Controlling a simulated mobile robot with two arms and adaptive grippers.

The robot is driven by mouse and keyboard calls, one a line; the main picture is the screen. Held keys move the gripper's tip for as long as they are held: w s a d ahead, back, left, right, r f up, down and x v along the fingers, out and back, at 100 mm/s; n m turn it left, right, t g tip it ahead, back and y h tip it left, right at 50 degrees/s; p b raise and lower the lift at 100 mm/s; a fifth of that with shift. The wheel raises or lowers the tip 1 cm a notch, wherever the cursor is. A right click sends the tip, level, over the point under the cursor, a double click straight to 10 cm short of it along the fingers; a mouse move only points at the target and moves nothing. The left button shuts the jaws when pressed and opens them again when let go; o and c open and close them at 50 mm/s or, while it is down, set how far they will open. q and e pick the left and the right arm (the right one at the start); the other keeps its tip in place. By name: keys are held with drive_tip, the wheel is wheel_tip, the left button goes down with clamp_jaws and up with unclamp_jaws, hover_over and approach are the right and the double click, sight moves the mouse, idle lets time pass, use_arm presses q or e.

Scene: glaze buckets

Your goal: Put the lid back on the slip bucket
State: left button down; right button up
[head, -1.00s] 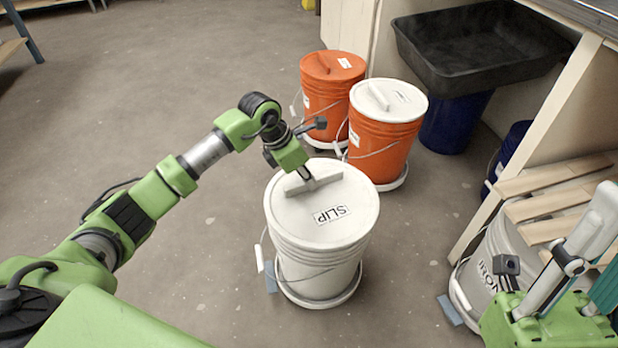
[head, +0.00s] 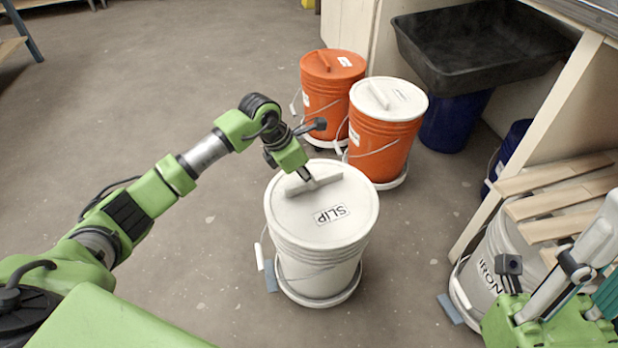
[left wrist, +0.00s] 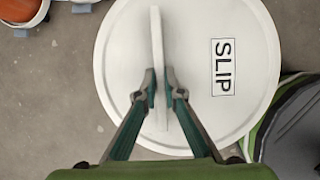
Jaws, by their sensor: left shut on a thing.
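The white slip bucket (head: 318,270) stands on the floor in the middle of the head view. Its white lid (head: 355,198), labelled SLIP, lies over the bucket's top and looks level; I see no clear gap at the rim. The lid's upright bar handle (head: 316,185) shows edge-on in the left wrist view (left wrist: 157,40). My left gripper (head: 306,178) is shut on that handle, with one finger on each side of it in the left wrist view (left wrist: 158,82). My right arm shows at the lower right, but its fingertips cannot be made out.
Two orange buckets, one with an orange lid (head: 318,66) and one with a white lid (head: 400,98), stand behind the slip bucket. A black tub (head: 480,50) sits above a blue bin. Floor at left is clear.

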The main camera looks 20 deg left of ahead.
idle(0.3)
use_arm(q)
drive_tip(key=c, duration=1.6)
unclamp_jaws()
